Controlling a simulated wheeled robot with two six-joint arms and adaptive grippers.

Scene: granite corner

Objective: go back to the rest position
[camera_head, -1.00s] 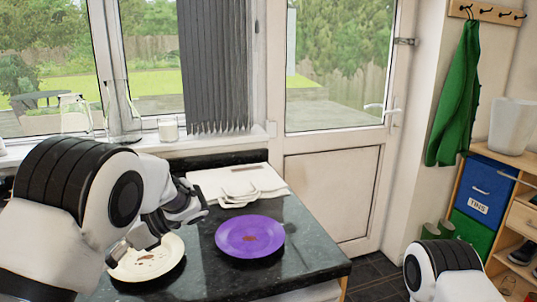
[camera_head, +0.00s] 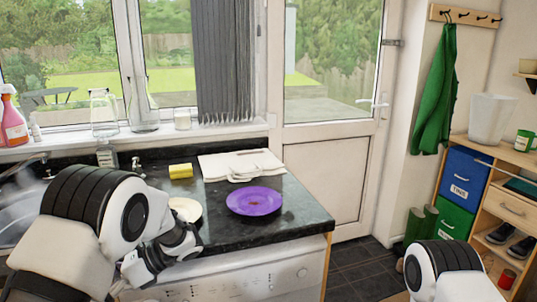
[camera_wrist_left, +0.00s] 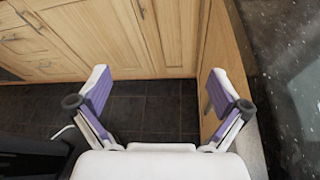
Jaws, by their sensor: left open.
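My left arm comes in from the left in the head view and bends down at the counter's front edge. Its gripper is mostly hidden there behind my own arm. In the left wrist view my left gripper (camera_wrist_left: 158,92) is open, with nothing between its two purple-padded fingers. It hangs over dark floor tiles, in front of wooden cabinets, with the granite counter at the right. Only a rounded upper link of my right arm shows at the lower right of the head view; its gripper is out of view.
A purple plate (camera_head: 254,201) with a brown mark and a partly hidden cream plate (camera_head: 187,208) lie on the dark counter (camera_head: 290,215). A yellow sponge (camera_head: 181,171) and white board (camera_head: 215,163) lie behind. A dishwasher front (camera_head: 240,280) is below. Dark floor (camera_head: 355,270) is clear at right.

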